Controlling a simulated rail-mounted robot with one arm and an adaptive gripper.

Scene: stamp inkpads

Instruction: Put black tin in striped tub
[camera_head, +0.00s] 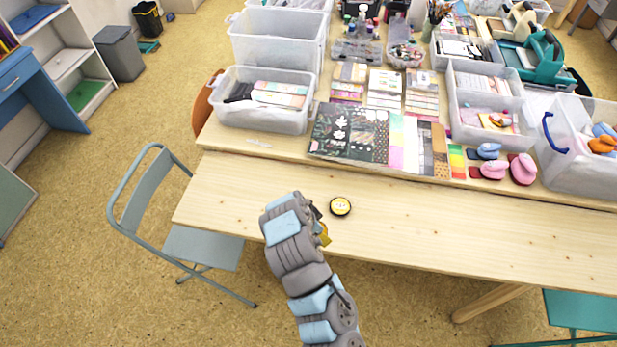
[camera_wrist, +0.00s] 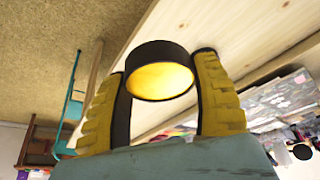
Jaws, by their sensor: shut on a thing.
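The black tin (camera_head: 340,206) is a small round tin with a yellow face, just right of my gripper (camera_head: 323,229) over the front part of the wooden table in the head view. The wrist view shows the tin (camera_wrist: 160,62), its black side and yellow face, between the two yellow fingers of my gripper (camera_wrist: 162,82), which is shut on it. The wrist part hides much of the fingers in the head view. I cannot tell whether the tin touches the tabletop. I cannot make out a striped tub in either view.
The front tabletop (camera_head: 440,225) is clear. Behind it are patterned papers (camera_head: 347,132), a clear bin (camera_head: 262,115) at left, pink and blue stampers (camera_head: 523,168) and another clear bin (camera_head: 570,175) at right. A grey folding chair (camera_head: 205,247) stands at the table's left end.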

